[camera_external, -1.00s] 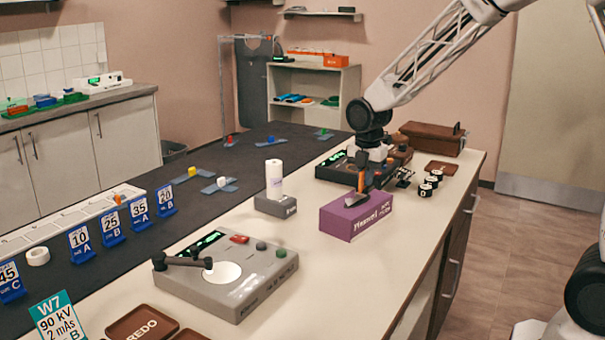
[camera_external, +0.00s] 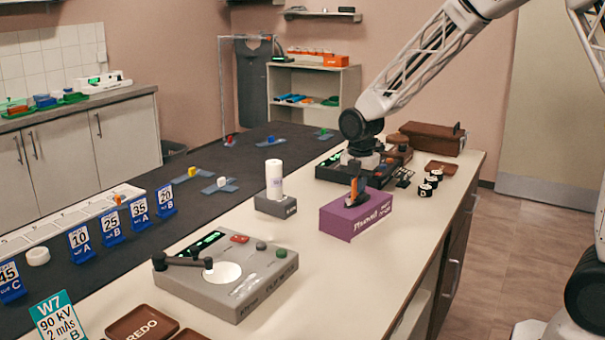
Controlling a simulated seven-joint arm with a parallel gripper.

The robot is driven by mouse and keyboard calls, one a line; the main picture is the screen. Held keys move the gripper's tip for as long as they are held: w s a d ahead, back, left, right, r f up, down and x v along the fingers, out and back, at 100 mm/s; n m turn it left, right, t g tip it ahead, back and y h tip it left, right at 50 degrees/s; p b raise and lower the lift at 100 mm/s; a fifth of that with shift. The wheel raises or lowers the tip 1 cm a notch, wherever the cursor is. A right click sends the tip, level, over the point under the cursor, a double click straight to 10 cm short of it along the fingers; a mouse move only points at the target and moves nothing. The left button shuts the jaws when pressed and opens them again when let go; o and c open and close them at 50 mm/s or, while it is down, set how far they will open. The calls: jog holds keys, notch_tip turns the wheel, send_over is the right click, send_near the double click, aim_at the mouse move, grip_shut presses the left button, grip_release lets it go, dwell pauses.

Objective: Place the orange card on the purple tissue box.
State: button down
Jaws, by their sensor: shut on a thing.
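The purple tissue box (camera_external: 342,221) stands on the pale counter, right of the picture's middle. My gripper (camera_external: 357,194) is over the top of the box with its dark fingers pointing down. It is shut on the orange card (camera_external: 352,185), which shows only as a narrow upright orange strip beside the dark finger. The card's lower end is at or just above the box top; I cannot tell whether it touches. The fingers hide much of the card.
A white roll on a grey stand (camera_external: 275,205) is left of the box. A grey console with a lever (camera_external: 225,280) lies in front. Black round pieces (camera_external: 425,190) and a brown case (camera_external: 432,137) are behind to the right. Bare counter lies before the box.

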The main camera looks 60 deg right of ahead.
jog(key=shift+f, duration=0.35)
jog(key=shift+f, duration=0.1)
jog(key=c, duration=1.3)
grip_release()
notch_tip(320, 180, up, 12)
jog(key=shift+r, duration=0.1)
